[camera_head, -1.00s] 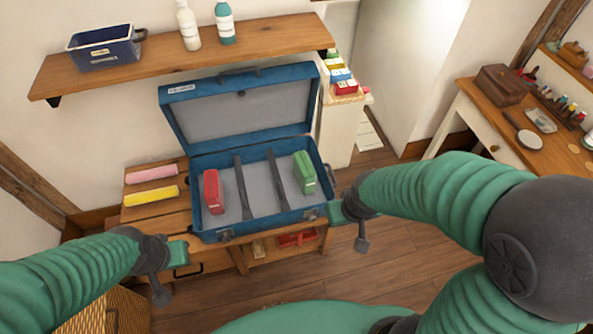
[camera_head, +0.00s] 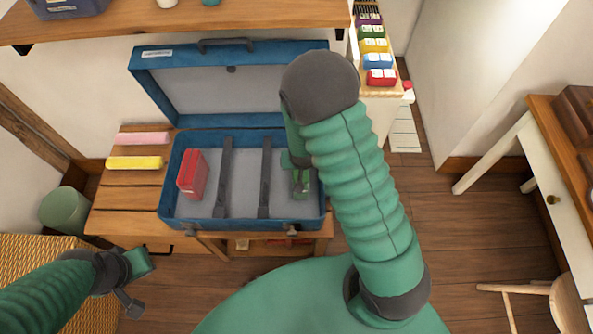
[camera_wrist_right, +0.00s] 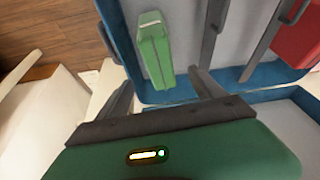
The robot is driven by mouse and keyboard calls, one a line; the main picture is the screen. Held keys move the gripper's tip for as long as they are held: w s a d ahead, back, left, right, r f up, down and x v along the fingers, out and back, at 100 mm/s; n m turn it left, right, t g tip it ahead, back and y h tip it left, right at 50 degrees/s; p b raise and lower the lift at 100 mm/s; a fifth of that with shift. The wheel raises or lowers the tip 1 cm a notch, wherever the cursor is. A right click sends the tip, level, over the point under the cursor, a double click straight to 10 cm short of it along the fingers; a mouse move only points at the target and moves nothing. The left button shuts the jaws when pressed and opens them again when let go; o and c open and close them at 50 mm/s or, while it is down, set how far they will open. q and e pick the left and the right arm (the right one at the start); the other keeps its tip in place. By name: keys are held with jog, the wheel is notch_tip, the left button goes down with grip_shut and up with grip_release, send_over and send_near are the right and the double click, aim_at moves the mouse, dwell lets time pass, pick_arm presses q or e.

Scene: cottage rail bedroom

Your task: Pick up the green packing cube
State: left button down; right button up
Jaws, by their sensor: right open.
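The green packing cube (camera_head: 302,184) stands in the right part of the open blue suitcase (camera_head: 172,201). My right arm and hand partly hide it in the head view. In the right wrist view the green packing cube (camera_wrist_right: 154,52) lies just ahead of my right gripper (camera_wrist_right: 162,88). Its near end is close to the space between the two spread fingers, and nothing is gripped. My left gripper (camera_head: 136,284) is away from the suitcase, at the lower left; its jaw state is unclear.
A red packing cube (camera_head: 192,174) stands in the suitcase's left part, with two dark straps (camera_head: 225,178) between the cubes. Pink (camera_head: 140,139) and yellow (camera_head: 135,163) rolls lie on the wooden bench (camera_head: 118,199). A shelf (camera_head: 230,22) hangs above the raised lid.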

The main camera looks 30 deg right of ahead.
aim_at(297, 172)
jog(key=x, duration=0.4)
jog(key=a+b+x, duration=0.1)
jog(key=x, duration=0.1)
jog(key=shift+w+f, duration=0.1)
jog(key=shift+f, duration=0.4)
jog(key=x, duration=0.3)
jog(key=d+b+x, duration=0.1)
jog(key=x, duration=0.3)
jog(key=shift+w+d+f, duration=0.15)
jog(key=shift+d, duration=0.15)
jog(key=shift+w+a, duration=0.1)
jog(key=shift+a, duration=0.2)
jog(key=shift+d, duration=0.3)
jog(key=shift+d+f, duration=0.15)
jog(key=shift+f, duration=0.15)
jog(key=shift+a+r, duration=0.1)
jog(key=shift+a, duration=0.25)
jog(key=shift+d, duration=0.2)
jog(key=c, duration=0.9)
pick_arm(q)
jog(key=f, duration=0.1)
jog(key=a+f, duration=0.1)
jog(key=f, duration=0.1)
pick_arm(e)
grip_shut()
